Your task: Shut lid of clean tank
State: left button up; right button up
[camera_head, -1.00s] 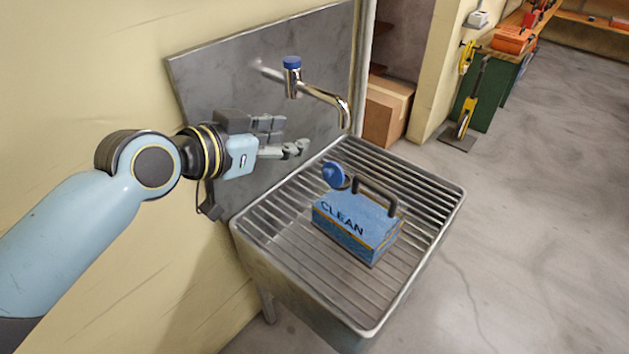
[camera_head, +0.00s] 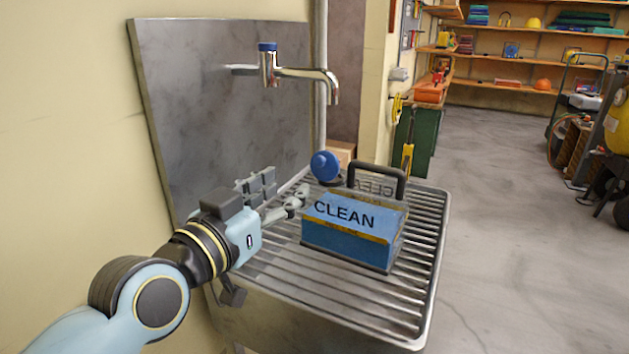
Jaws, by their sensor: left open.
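The clean tank (camera_head: 345,245) is a blue box marked CLEAN, with a dark carrying handle (camera_head: 378,170) on top. It stands on the sink's slatted grate. A round blue lid (camera_head: 325,165) stands up at the tank's far left top corner, tilted open. My left gripper (camera_head: 282,193) is open and empty. Its fingers point right toward the tank, just left of the lid and, as far as I can tell, apart from it. The tank's opening under the lid is hidden. My right gripper is not in view.
The metal sink (camera_head: 435,270) has a raised rim around the grate. A tap (camera_head: 300,73) with a blue top reaches out above, from the grey back panel (camera_head: 220,110). A cardboard box (camera_head: 343,152) stands behind. Open floor lies to the right; shelves stand far back.

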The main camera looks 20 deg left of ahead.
aim_at(318, 163)
pick_arm(q)
jog(key=w, duration=0.9)
jog(key=shift+w+d+b, duration=0.25)
jog(key=shift+d+b, duration=0.15)
grip_shut()
